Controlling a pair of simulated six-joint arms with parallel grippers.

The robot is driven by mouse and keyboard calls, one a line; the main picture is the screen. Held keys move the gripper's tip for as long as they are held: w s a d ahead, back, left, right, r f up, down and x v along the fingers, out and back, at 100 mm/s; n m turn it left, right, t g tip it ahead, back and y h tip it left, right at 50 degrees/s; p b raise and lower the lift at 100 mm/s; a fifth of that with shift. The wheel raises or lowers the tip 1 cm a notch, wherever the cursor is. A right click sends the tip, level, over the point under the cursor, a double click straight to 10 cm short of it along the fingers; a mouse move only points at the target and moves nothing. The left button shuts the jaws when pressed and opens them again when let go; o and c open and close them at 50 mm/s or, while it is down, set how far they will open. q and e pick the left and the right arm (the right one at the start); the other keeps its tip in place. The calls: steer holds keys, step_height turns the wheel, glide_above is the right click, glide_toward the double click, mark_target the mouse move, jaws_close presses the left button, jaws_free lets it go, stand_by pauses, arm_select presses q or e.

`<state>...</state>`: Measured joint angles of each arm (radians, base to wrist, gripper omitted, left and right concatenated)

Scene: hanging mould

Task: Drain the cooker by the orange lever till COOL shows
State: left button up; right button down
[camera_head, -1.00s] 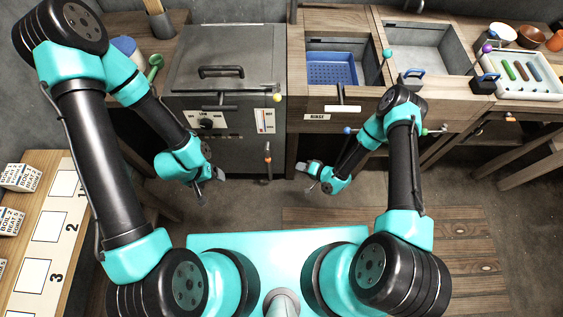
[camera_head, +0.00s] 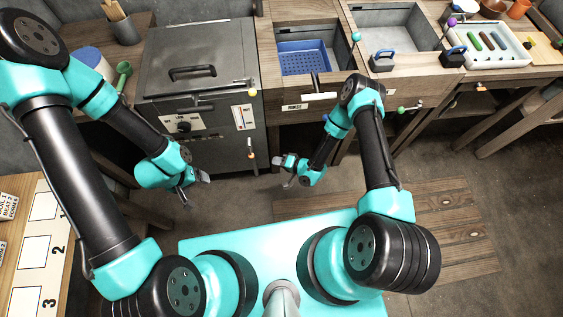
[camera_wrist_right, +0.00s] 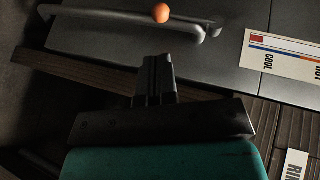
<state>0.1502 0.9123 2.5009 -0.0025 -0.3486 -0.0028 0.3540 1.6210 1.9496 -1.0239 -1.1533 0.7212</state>
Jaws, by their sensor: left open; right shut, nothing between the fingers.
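The grey cooker (camera_head: 200,62) stands left of centre in the head view, lid closed. The orange-tipped lever (camera_head: 250,155) hangs low at its front right. In the right wrist view an orange ball (camera_wrist_right: 161,13) shows beside a grey pipe. The gauge (camera_head: 244,117) is above the lever; its HOT and COOL lettering shows in the right wrist view (camera_wrist_right: 283,52), but I cannot tell its reading. My right gripper (camera_head: 284,172) is shut and empty, right of the lever and apart from it. My left gripper (camera_head: 197,189) is open and empty, left of the lever.
A sink with a blue basket (camera_head: 303,60) and a RINSE label is right of the cooker. A second basin (camera_head: 398,35) and a white tray (camera_head: 483,45) lie further right. A numbered board (camera_head: 35,250) is at left. The floor before the cooker is open.

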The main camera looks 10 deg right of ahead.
steer(key=x, duration=1)
